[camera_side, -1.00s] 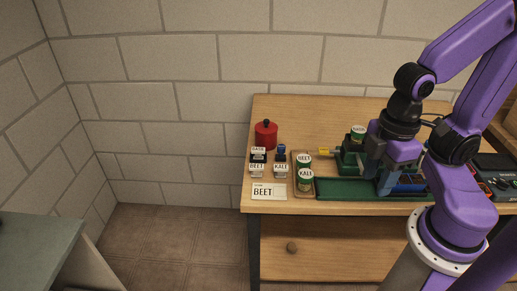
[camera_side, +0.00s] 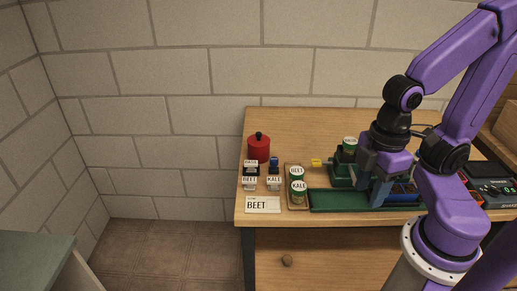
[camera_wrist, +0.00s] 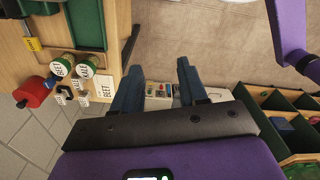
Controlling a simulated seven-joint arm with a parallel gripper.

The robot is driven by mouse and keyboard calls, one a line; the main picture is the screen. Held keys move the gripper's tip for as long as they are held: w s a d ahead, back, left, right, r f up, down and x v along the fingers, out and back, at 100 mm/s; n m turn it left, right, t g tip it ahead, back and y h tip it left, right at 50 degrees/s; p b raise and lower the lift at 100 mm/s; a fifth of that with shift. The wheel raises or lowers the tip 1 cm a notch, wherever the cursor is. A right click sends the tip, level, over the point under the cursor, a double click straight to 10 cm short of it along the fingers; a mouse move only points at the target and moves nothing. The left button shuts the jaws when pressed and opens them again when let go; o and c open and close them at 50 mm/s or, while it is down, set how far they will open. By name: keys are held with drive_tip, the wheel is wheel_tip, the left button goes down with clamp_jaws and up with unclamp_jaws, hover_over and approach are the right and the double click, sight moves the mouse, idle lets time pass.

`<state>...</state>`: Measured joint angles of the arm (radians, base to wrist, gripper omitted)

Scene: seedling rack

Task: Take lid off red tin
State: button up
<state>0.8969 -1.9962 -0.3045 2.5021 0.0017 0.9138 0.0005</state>
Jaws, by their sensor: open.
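The red tin (camera_side: 258,150) stands at the back left of the wooden table, with a black knob (camera_side: 258,135) on top. Its lid appears to be on; the seam is too small to see. The tin also shows at the left edge of the wrist view (camera_wrist: 34,90). My gripper (camera_side: 379,192) is well to the right of the tin, over the right part of the table in the side view. In the wrist view its two fingers (camera_wrist: 158,72) are apart with nothing held between them.
Small labelled blocks (camera_side: 250,184) and a BEET card (camera_side: 263,205) are in front of the tin. BEET and KALE cans (camera_side: 297,187) stand on a wooden tray. A green tray (camera_side: 335,201) and a device with a display (camera_side: 490,189) are farther right. A wall rises behind.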

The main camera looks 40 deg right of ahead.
drive_tip(key=shift+o, duration=0.3)
drive_tip(key=o, duration=1)
drive_tip(key=shift+w+a, duration=0.1)
